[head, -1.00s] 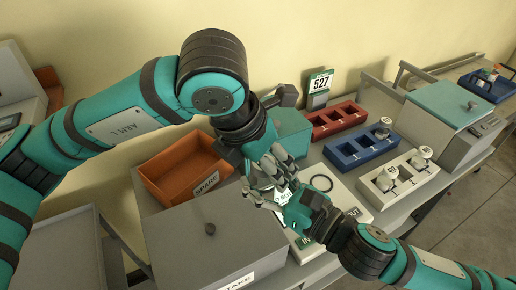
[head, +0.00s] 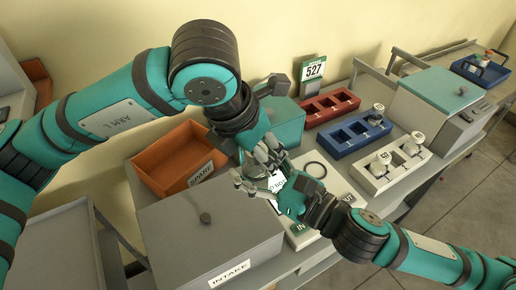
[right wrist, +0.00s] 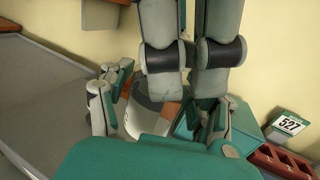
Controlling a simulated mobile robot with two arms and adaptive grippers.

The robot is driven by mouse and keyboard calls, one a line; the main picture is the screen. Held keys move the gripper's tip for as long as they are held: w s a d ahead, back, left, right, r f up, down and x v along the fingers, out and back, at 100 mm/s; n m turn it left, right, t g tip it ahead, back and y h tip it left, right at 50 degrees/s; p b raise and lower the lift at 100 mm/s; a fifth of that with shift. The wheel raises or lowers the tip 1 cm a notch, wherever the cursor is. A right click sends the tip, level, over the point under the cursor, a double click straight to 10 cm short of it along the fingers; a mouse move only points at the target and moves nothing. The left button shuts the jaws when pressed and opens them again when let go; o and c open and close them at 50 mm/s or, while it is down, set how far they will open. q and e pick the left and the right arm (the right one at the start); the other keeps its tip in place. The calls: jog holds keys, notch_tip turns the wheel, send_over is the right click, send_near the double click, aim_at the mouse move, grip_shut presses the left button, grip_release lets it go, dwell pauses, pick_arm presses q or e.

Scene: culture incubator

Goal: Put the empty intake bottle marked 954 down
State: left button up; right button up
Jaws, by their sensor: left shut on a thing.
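My left gripper (head: 264,165) points down over the middle of the bench, shut on a small clear bottle (head: 243,177). A white label (head: 277,181) shows beside its fingers; its number is too small to read. My right gripper (head: 290,195) is close by on the right, its fingers overlapping the label in the head view. In the right wrist view my right gripper's fingers (right wrist: 160,108) are spread apart. A greyish rounded shape between them is partly hidden by my left gripper's fingers (right wrist: 182,85); I cannot tell whether they touch it.
A grey INTAKE box (head: 170,235) stands in front, an orange SPARE tray (head: 150,180) behind it. Red (head: 311,118) and blue (head: 340,150) racks, and a white rack (head: 375,188) with capped bottles, lie to the right. A 527 sign (head: 313,70) stands behind. A teal-lidded machine (head: 440,92) is further right.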

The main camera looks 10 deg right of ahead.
jog(key=shift+o, duration=1)
